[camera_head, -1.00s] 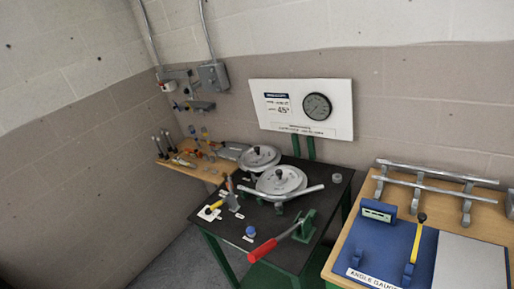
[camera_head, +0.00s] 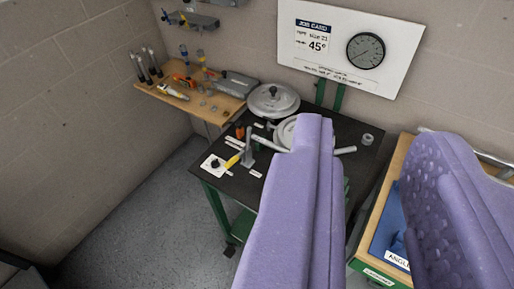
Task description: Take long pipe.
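The two purple fingers of my gripper (camera_head: 376,135) stand wide apart in the foreground, with nothing between them. A silver pipe (camera_head: 493,159) shows at the right edge above the wooden bench, mostly hidden behind the right finger; its full length cannot be seen. A light grey bar (camera_head: 270,143) crosses the bender area of the black table, its middle hidden by the left finger. I cannot tell which of these is the long pipe.
The black table (camera_head: 222,184) carries round grey discs (camera_head: 273,99). A wooden side shelf (camera_head: 212,109) holds tools. The wooden bench (camera_head: 397,168) with a blue panel is at right, mostly covered. A job card board (camera_head: 350,48) hangs behind. Floor (camera_head: 150,210) at left is clear.

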